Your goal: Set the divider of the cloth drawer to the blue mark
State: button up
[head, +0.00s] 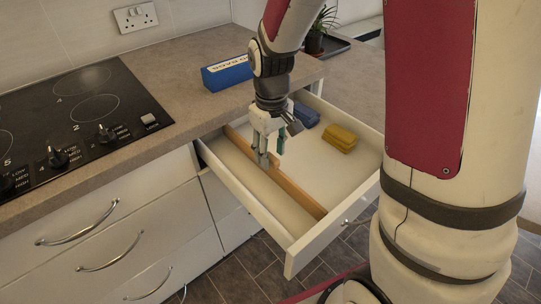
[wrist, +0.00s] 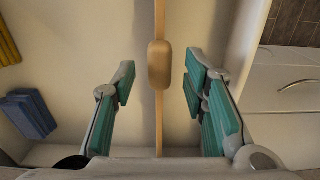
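The drawer (head: 246,198) stands open in the head view. A thin wooden divider (head: 300,196) runs along it from back to front. In the wrist view the divider (wrist: 159,112) runs up the picture and carries a rounded wooden grip block (wrist: 160,65). My gripper (head: 270,156) points down over the divider. In the wrist view my gripper (wrist: 158,78) is open, its green-padded fingers to either side of the divider, with gaps on both sides. I cannot make out a blue mark in either view.
A folded blue cloth (head: 306,115) and a folded yellow cloth (head: 341,138) lie right of the divider in the head view. A blue box (head: 228,73) stands on the worktop behind, beside the hob (head: 80,115). The compartment left of the divider looks empty.

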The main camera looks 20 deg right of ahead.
jog(key=shift+f, duration=0.75)
jog(key=shift+c, duration=0.6)
grip_shut()
jog(key=w+d, duration=0.1)
jog(key=d, duration=0.3)
jog(key=w+d, duration=0.1)
jog(key=d, duration=0.3)
jog(key=w+d, duration=0.2)
jog(key=d, duration=0.2)
jog(key=shift+d, duration=0.2)
jog(key=shift+o, duration=0.6)
grip_release()
